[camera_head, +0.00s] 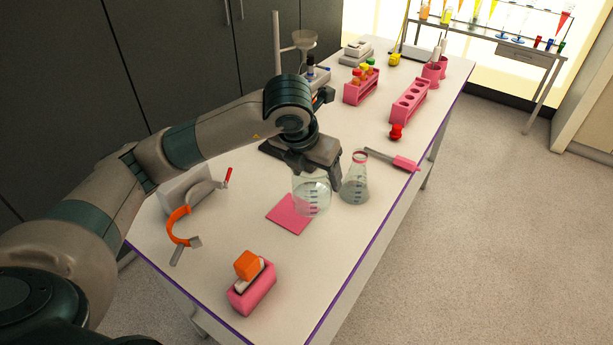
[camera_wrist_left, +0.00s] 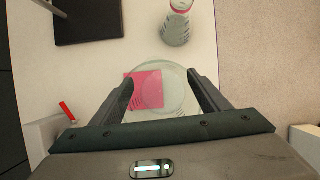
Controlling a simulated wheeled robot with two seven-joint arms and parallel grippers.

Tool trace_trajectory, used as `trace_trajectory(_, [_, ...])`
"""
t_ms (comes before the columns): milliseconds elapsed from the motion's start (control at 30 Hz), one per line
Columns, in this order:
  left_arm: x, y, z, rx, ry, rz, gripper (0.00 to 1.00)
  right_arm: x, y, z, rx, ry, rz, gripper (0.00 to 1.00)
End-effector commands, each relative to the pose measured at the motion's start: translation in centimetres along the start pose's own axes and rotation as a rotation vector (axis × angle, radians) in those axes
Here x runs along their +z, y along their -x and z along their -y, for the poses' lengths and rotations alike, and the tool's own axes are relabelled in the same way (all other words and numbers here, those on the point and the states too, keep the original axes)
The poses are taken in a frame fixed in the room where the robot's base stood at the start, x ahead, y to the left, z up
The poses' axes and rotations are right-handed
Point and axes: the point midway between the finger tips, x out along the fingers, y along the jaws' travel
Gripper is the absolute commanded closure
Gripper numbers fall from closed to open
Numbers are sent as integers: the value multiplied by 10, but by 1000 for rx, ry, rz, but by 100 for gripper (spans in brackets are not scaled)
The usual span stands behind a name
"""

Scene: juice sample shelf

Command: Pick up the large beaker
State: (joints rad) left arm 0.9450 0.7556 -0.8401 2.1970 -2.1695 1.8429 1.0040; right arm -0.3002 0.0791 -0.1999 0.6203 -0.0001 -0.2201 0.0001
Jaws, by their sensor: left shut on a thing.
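The large beaker (camera_head: 312,197) is clear glass with dark graduation marks and is held upright by my left gripper (camera_head: 318,172). In the left wrist view the beaker (camera_wrist_left: 176,92) sits between the two fingers of the gripper (camera_wrist_left: 167,92), which are shut on it. I cannot tell how far the beaker's base is above the table. My right gripper is not in view.
A conical flask (camera_head: 355,184) stands close right of the beaker. A pink-handled tool (camera_head: 390,158) lies behind it. A pink block with an orange top (camera_head: 252,285) stands at the near end. Pink racks (camera_head: 409,101) and a funnel stand (camera_head: 277,45) are farther back. The near tabletop is mostly clear.

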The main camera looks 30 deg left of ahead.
Motion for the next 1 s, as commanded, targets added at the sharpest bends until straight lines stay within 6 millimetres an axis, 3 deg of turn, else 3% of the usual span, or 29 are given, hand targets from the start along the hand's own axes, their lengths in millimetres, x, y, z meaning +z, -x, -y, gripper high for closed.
trace_trajectory(500, [2,29,46,-2,-1,4,63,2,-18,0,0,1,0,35])
trace_trajectory(1000, [2,44,66,-1,1,1,63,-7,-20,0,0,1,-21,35])
